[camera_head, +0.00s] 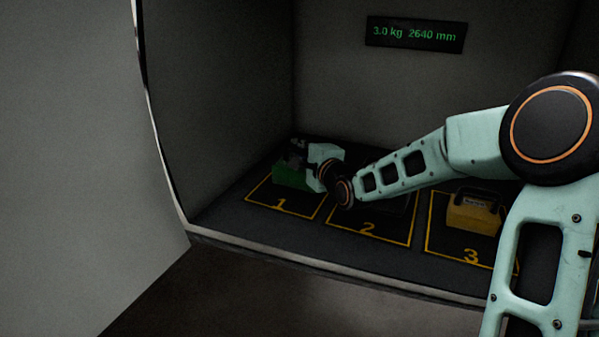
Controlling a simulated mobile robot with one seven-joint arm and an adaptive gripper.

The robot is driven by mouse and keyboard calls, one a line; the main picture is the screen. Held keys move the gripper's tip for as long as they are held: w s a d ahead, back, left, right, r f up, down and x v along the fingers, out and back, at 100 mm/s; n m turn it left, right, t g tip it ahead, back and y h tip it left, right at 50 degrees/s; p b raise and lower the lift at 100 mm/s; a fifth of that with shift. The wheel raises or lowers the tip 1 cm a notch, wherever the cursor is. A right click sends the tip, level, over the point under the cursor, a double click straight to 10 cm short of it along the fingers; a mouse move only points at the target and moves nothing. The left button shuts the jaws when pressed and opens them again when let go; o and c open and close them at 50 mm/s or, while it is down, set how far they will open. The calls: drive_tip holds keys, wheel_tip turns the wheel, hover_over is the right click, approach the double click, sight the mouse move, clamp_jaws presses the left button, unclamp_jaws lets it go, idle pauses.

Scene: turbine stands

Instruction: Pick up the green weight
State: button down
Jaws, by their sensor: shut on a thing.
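The green weight (291,175) sits at the far left of the recessed bay, at the marked square numbered 1. My gripper (296,154) is at the top of the green weight and shut on it. The gripper and wrist hide the weight's handle and part of its right side. I cannot tell whether the weight touches the floor of the bay.
A yellow weight (474,214) with a dark handle stands in square 3 at the right. My arm crosses over square 2 (368,228) and hides part of it. A display (415,34) on the back wall reads "3.0 kg 2640 mm". A raised front lip (330,268) edges the bay.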

sight(299, 170)
drive_tip(key=shift+w+r, duration=0.1)
drive_tip(key=shift+r, duration=0.15)
drive_tip(key=shift+r, duration=0.45)
wheel_tip(299, 170, up, 2)
drive_tip(key=shift+r+p, duration=0.1)
drive_tip(key=shift+p, duration=0.35)
drive_tip(key=s+r+p, duration=0.3)
drive_tip(key=s+r, duration=0.2)
drive_tip(key=s, duration=0.2)
drive_tip(key=s+d+r+p, duration=0.1)
drive_tip(key=s+r+p, duration=0.3)
drive_tip(key=s, duration=0.3)
drive_tip(key=shift+r, duration=0.35)
drive_tip(key=c, duration=2.6)
unclamp_jaws()
clamp_jaws()
